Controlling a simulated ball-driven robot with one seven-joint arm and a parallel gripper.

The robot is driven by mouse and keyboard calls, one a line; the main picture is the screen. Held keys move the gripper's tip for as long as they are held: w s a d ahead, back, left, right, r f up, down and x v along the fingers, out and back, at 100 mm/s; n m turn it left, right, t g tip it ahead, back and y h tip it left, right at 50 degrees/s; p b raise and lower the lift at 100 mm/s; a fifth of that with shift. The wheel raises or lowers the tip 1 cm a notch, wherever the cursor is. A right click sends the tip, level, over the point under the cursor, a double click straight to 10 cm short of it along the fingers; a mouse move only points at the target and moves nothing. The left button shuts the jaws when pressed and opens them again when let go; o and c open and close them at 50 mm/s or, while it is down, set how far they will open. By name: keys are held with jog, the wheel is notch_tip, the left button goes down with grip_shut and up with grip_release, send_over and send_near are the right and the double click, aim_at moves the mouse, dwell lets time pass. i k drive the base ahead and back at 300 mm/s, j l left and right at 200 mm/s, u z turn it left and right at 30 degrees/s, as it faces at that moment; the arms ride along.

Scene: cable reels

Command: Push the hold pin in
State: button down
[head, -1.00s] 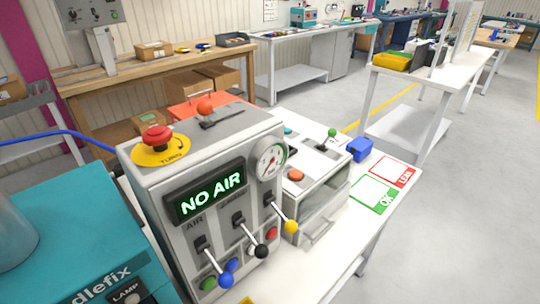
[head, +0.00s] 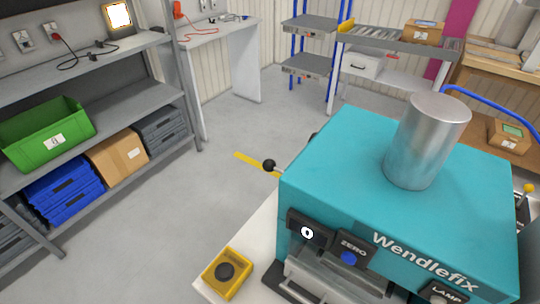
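No part that I can surely call the hold pin shows in the head view. A teal machine marked Wendlefix (head: 340,150) stands on a white bench at the lower right, with a metal cylinder (head: 425,140) on its top. Its front has a small display reading 0 (head: 307,233), a ZERO label with a blue button (head: 348,258) and a LAMP label with a dark knob (head: 440,297). A black ball knob on a lever (head: 269,165) sticks out at its far left side. My gripper is not in view.
A yellow box with a black button (head: 227,271) sits on the bench's left corner. Grey shelving (head: 165,88) at the left holds a green bin (head: 45,130), blue crates (head: 65,187) and a cardboard box (head: 117,157). Open grey floor (head: 200,205) lies between.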

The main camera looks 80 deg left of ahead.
aim_at(269, 165)
jog(key=u, duration=1.5)
